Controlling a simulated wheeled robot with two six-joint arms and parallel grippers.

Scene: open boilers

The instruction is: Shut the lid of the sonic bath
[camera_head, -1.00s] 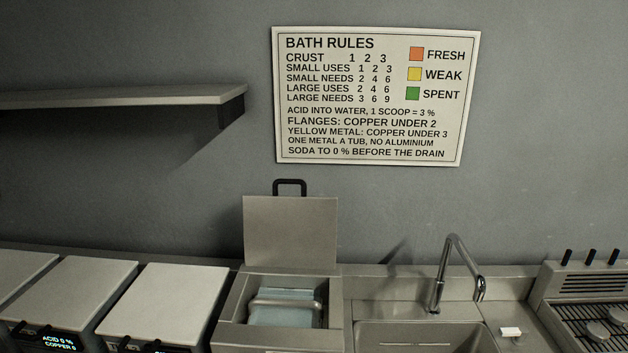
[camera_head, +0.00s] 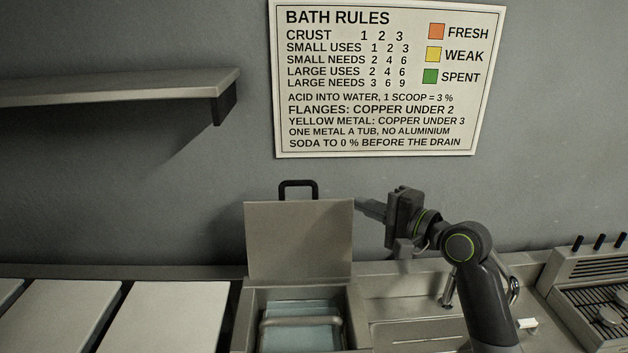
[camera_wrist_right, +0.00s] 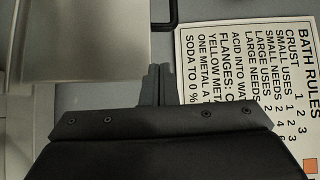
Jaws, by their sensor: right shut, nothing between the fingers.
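The sonic bath (camera_head: 241,322) stands open on the counter. Its lid (camera_head: 300,242) is raised upright at the back, with a black handle (camera_head: 298,186) on its top edge. Bluish liquid and a metal basket rail (camera_head: 300,322) show inside the bath. My right gripper (camera_head: 362,207) is shut and empty, its fingers pointing left beside the lid's upper right edge. In the right wrist view the shut fingers (camera_wrist_right: 157,84) are close to the lid (camera_wrist_right: 80,42) and the dark handle (camera_wrist_right: 163,12). I cannot tell whether they touch the lid. My left gripper is out of view.
A sink (camera_head: 415,335) with a chrome tap (camera_head: 447,291) is right of the bath, partly behind my right arm. A burner unit (camera_head: 597,290) stands far right. Closed tubs (camera_head: 165,315) are on the left. A shelf (camera_head: 120,87) and rules sign (camera_head: 380,80) are on the wall.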

